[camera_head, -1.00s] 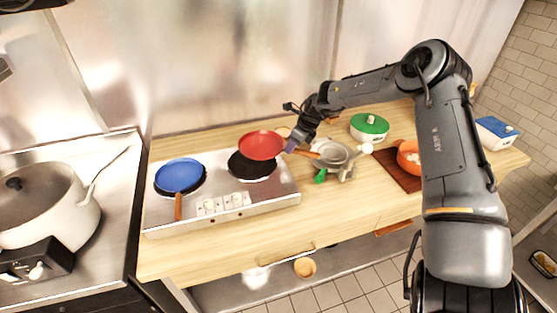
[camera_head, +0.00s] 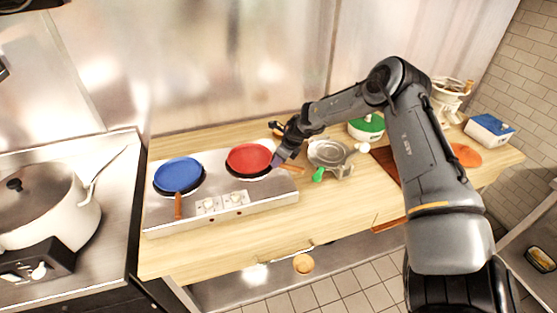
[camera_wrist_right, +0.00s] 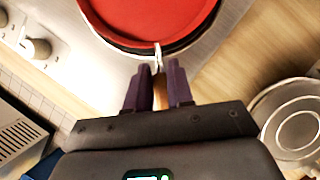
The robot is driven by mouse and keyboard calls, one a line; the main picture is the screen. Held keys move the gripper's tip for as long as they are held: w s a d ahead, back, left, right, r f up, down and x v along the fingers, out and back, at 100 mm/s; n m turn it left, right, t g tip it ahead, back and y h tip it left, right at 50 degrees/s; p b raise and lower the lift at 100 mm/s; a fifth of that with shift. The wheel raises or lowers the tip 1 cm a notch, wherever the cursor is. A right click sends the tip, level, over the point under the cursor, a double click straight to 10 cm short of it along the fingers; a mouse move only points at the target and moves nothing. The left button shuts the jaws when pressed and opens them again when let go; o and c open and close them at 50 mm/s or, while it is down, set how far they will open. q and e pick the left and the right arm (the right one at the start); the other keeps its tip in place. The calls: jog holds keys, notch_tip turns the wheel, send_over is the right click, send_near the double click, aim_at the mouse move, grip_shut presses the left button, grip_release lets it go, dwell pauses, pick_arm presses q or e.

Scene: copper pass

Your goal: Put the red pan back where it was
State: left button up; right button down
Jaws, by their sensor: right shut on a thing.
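The red pan (camera_head: 248,159) is over the right burner of the silver two-burner stove (camera_head: 262,201), covering most of the black plate. I cannot tell whether it rests on the burner or hovers just above it. My right gripper (camera_head: 279,160) is shut on the pan's wooden handle, to the right of the pan. In the right wrist view the purple fingers (camera_wrist_right: 159,88) close around the handle, and the red pan (camera_wrist_right: 150,18) lies just ahead over the dark burner. My left gripper is not in view.
A blue pan (camera_head: 179,173) sits on the left burner. A metal strainer (camera_head: 328,153) with a green part lies right of the stove. A green-lidded pot (camera_head: 366,127) stands behind it. A large white pot (camera_head: 45,215) is at far left.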

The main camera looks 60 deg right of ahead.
jog(key=c, duration=1.1)
grip_release()
jog(key=shift+s+f, duration=0.1)
jog(key=shift+o, duration=0.5)
jog(key=v, duration=1.2)
